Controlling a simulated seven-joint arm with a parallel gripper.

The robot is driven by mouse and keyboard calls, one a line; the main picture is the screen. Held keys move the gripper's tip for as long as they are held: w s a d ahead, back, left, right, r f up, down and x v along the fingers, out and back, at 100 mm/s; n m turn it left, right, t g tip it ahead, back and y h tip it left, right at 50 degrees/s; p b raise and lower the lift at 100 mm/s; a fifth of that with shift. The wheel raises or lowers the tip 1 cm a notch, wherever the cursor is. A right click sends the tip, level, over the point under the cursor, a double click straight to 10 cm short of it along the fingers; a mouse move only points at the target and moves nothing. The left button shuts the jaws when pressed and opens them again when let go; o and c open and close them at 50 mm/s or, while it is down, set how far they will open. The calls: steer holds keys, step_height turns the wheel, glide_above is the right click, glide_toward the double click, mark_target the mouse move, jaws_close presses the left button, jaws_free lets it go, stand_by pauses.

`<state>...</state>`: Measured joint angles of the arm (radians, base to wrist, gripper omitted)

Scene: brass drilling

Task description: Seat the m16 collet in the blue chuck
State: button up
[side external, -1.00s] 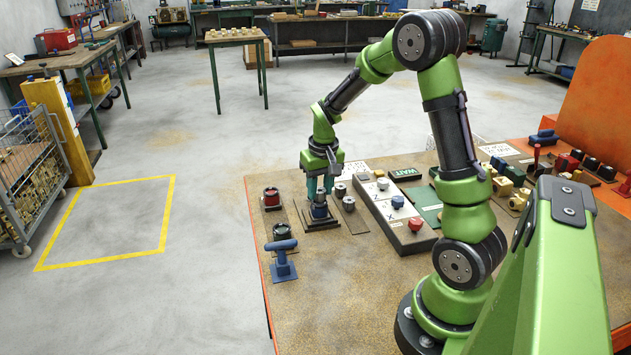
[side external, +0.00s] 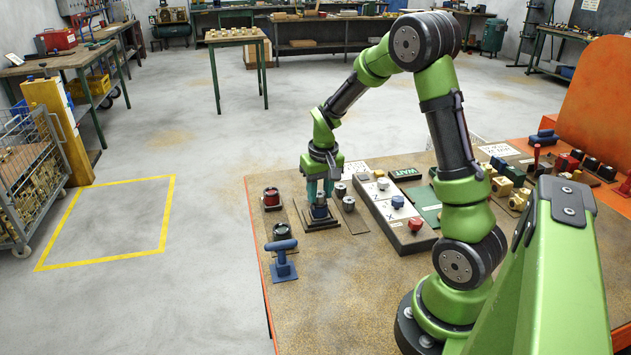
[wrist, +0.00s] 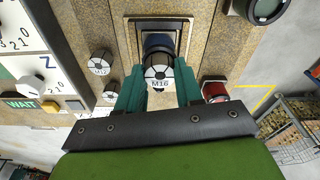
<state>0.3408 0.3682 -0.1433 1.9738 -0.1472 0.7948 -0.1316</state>
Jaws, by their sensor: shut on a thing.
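The m16 collet (wrist: 158,71) is a pale metal cylinder with "M16" on its slotted face. My gripper (wrist: 159,87) is shut on it, with a green finger on each side. The gripper (side external: 320,188) also shows in the side view, pointing down over the blue chuck. The blue chuck (wrist: 158,41) stands just beyond the collet in the wrist view, on a dark square base, and is partly hidden by it. In the side view the blue chuck (side external: 319,211) is directly below the fingertips. I cannot tell how far the collet is in the chuck.
The M12 collet (wrist: 101,63) and another small collet (wrist: 111,91) stand beside the chuck. A panel with knobs (side external: 398,202) lies to the right. The front table area is clear.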

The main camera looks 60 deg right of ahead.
steer(key=shift+f, duration=0.2)
steer(key=o, duration=1.2)
steer(key=shift+o, duration=0.3)
steer(key=o, duration=0.4)
steer(key=shift+c, duration=0.2)
steer(key=shift+r, duration=3.55)
